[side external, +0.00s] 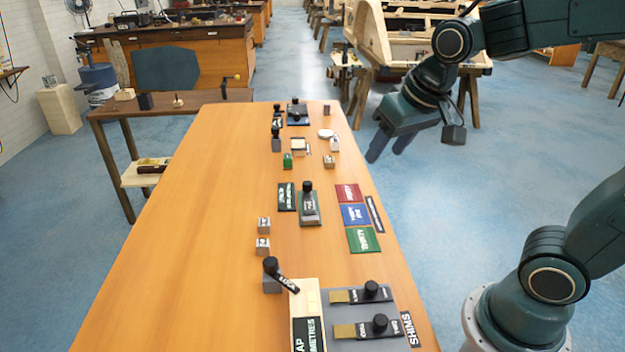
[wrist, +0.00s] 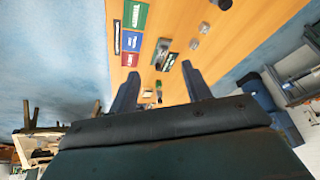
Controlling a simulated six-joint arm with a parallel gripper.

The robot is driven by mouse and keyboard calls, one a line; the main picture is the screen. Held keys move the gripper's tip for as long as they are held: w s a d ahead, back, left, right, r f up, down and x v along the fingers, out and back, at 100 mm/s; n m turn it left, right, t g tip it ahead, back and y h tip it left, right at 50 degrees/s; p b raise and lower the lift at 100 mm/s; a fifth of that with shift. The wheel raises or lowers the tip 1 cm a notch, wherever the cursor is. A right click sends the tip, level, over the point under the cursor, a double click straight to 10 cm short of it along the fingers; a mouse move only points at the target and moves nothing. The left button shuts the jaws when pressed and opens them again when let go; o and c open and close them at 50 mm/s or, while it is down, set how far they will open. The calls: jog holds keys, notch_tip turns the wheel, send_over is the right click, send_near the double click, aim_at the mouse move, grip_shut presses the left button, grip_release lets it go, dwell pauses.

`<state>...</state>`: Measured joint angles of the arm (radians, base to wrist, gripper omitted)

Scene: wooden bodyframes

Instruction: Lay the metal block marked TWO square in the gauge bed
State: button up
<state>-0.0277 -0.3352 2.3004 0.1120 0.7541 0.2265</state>
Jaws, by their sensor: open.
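Two small metal blocks stand at the table's middle left, one farther (side external: 263,225) and one nearer (side external: 262,246); their marks are too small to read. Another metal block (side external: 329,161) stands farther back. I cannot tell which is marked TWO. A green-based fixture with a black knob (side external: 309,207) sits mid-table; whether it is the gauge bed is unclear. My gripper (side external: 389,150) is open and empty, fingers down, beyond the table's right edge and apart from all blocks. In the wrist view its two fingers (wrist: 162,85) are spread, with small blocks (wrist: 205,28) farther off.
Red (side external: 348,193), blue (side external: 355,215) and green (side external: 363,240) plates lie along the table's right side. A grey tray (side external: 385,300) with black knobs and brass strips is at the near end, beside a black-handled fixture (side external: 272,285). The table's left half is clear.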

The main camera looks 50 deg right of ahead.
jog(key=s+a+n, duration=0.1)
jog(key=s+n, duration=0.2)
jog(key=s, duration=0.8)
jog(key=shift+a+r+t+y, duration=0.2)
jog(key=shift+a+t+y, duration=0.05)
jog(key=shift+t+y, duration=0.15)
